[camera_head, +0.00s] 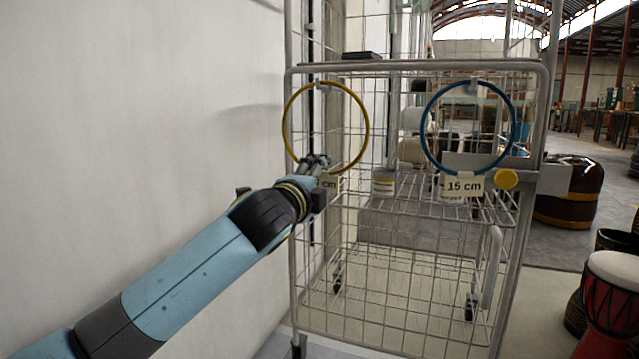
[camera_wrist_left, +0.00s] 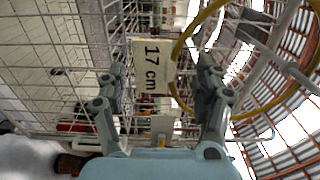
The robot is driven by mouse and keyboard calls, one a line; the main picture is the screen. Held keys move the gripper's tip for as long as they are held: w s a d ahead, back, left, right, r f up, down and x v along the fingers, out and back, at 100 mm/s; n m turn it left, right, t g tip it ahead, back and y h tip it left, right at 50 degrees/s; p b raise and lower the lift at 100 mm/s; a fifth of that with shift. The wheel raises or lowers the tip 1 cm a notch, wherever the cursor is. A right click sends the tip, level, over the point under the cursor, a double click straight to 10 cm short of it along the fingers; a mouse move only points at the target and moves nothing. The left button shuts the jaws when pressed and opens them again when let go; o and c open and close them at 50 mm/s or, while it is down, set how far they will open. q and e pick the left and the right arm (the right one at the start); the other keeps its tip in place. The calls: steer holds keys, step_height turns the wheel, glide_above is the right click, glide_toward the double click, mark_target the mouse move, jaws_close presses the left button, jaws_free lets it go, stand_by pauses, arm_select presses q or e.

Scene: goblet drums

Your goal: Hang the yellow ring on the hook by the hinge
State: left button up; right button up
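The yellow ring (camera_head: 369,128) is upright against the front of the wire cage door, its top at a small grey hook (camera_head: 321,85) on the left side. A white "17 cm" tag (camera_wrist_left: 152,66) is at its lower part, partly hidden by my gripper in the head view. My left gripper (camera_head: 318,163) is at the ring's lower edge. In the left wrist view its fingers (camera_wrist_left: 160,92) are apart, with the tag between them and the ring (camera_wrist_left: 178,45) passing near the right finger. I see no firm grip. My right gripper is not in view.
A blue ring (camera_head: 423,122) with a "15 cm" tag (camera_head: 464,187) hangs on the right of the door. A latch with a yellow knob (camera_head: 507,179) is at the right edge. A white wall (camera_head: 150,110) stands close at left. Drums (camera_head: 610,295) stand at right.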

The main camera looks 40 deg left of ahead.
arm_select(q)
steer(key=shift+s+f, duration=0.1)
steer(key=shift+s, duration=0.05)
steer(key=v, duration=1.1)
steer(key=shift+s+d, duration=0.2)
steer(key=shift+s, duration=0.15)
